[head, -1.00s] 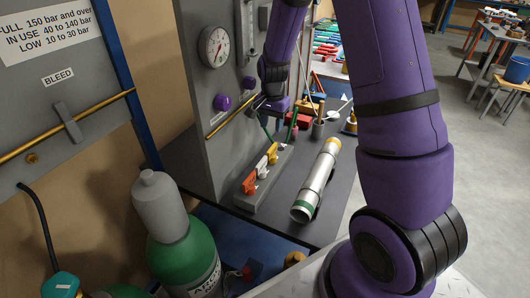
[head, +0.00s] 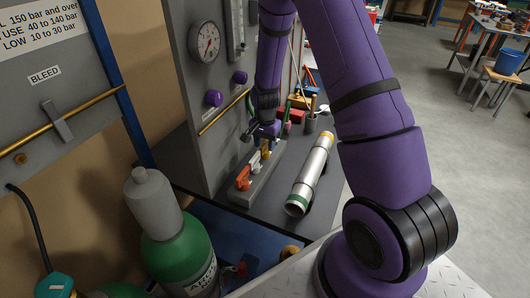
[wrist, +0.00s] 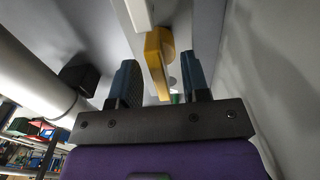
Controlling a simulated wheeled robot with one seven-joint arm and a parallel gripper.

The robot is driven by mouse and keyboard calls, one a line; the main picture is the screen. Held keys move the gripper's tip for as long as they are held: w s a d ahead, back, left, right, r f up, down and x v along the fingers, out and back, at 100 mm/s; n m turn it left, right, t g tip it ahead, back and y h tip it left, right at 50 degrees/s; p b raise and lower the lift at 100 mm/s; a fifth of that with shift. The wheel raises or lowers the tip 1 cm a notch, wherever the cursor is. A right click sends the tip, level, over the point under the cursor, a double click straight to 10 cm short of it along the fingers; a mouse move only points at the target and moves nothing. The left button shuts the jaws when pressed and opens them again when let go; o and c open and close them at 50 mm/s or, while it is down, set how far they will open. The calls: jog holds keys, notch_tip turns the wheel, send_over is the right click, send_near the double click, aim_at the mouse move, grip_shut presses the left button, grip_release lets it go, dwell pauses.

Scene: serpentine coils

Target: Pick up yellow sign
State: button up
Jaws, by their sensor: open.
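The yellow sign (head: 266,154) stands in the grey rack on the bench, at the far end of a row behind a white sign (head: 256,164) and an orange one (head: 243,178). My gripper (head: 262,134) is close above and beside it, partly covering it in the head view. In the wrist view the yellow sign (wrist: 155,58) shows in the gap between the two fingers of my open gripper (wrist: 162,78). I cannot tell whether either finger touches it. The white sign (wrist: 139,16) is just beyond it at the top.
A grey panel with a gauge (head: 206,42) and purple knobs (head: 214,98) rises close left of the rack. A silver tube (head: 310,174) lies on the bench to the right. A green gas cylinder (head: 180,258) stands in front.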

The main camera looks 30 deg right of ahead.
jog(key=shift+f, duration=0.25)
grip_shut()
jog(key=shift+r, duration=0.15)
